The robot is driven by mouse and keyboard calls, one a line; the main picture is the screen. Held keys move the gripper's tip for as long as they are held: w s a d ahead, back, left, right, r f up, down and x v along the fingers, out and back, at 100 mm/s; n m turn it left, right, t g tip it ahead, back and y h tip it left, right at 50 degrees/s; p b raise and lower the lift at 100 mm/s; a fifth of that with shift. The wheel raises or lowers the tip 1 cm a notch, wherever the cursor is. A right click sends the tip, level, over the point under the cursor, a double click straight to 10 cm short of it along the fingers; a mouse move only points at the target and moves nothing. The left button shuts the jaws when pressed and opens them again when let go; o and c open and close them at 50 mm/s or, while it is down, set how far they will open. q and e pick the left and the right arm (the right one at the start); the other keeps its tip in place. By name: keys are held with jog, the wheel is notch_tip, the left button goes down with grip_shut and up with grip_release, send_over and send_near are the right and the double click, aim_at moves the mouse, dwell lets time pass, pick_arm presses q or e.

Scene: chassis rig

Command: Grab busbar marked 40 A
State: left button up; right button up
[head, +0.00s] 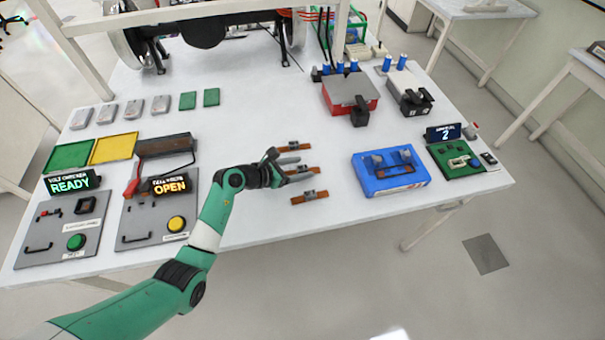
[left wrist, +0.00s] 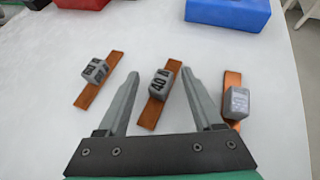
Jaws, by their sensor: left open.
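Three copper busbars with grey blocks lie on the white table in front of my left gripper. The middle one, the 40 A busbar (left wrist: 158,93), has its marking readable in the left wrist view and lies between the open fingers of my left gripper (left wrist: 156,100). A busbar marked 60 A or similar (left wrist: 98,78) lies left of the fingers; its number is hard to read. The third busbar (left wrist: 233,97) lies right of them, its label too small to read. In the head view the left gripper (head: 283,164) reaches over the middle busbar (head: 303,171). My right gripper is out of view.
A blue fixture (head: 390,184) stands to the right of the busbars, and a red box (head: 350,100) behind it. The table behind the busbars is clear.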

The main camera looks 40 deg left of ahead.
aim_at(303, 167)
pick_arm(q)
jog(key=shift+w+d+f, duration=0.15)
jog(key=shift+w+f, duration=0.2)
jog(key=shift+w, duration=0.15)
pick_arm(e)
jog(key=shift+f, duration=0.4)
pick_arm(q)
jog(key=shift+c, duration=0.3)
grip_shut()
jog(key=shift+r+p, duration=0.4)
jog(key=shift+r, duration=0.2)
notch_tip(303, 167, up, 3)
jog(key=shift+f+p, duration=0.1)
jog(key=shift+p, duration=0.9)
jog(key=s+d+r+p, duration=0.7)
jog(key=s+d+r, duration=0.2)
jog(key=s, duration=0.1)
jog(key=shift+s+d+p, duration=0.15)
jog(key=shift+d+p, duration=0.15)
jog(key=shift+p, duration=0.1)
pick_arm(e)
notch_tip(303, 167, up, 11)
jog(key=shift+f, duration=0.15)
